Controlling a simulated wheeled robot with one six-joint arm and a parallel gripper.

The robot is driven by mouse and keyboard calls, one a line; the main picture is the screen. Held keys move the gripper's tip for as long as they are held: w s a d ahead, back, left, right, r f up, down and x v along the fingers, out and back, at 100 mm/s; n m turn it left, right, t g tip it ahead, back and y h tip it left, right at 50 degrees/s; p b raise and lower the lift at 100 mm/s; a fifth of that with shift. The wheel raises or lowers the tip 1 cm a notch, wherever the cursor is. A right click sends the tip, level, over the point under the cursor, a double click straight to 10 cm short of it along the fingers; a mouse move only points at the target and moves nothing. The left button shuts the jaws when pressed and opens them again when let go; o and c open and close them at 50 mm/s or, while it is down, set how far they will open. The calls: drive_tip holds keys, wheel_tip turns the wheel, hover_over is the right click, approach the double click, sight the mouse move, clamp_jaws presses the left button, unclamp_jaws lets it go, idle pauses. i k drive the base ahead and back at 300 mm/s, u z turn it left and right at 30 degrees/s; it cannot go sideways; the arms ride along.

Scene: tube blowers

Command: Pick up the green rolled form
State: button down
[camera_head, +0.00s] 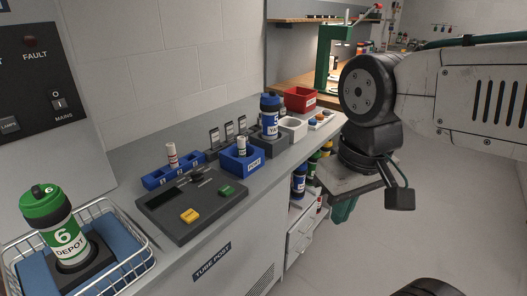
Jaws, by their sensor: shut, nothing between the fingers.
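No rolled form shows clearly as green. A small white roll with a dark band (241,146) stands upright in a blue bin (256,163) on the counter. A white roll with a reddish band (172,155) stands in a blue rack (154,182) to its left. My gripper (341,212) hangs at the right, off the counter's front edge and apart from both rolls. Its fingers are shut and empty, and partly hidden by the plate above them.
A green-capped carrier (62,229) stands in a wire basket (136,238) at the front left. A dark control panel (177,222) with yellow and green buttons lies before the rack. A blue carrier (270,117), white bin (293,126) and red bin (300,97) stand farther back.

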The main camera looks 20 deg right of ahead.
sight(242, 140)
drive_tip(key=z, duration=0.05)
drive_tip(key=i, duration=0.5)
drive_tip(key=z, duration=1.9)
drive_tip(key=k, duration=0.7)
drive_tip(key=u, duration=0.65)
drive_tip(key=i, duration=0.5)
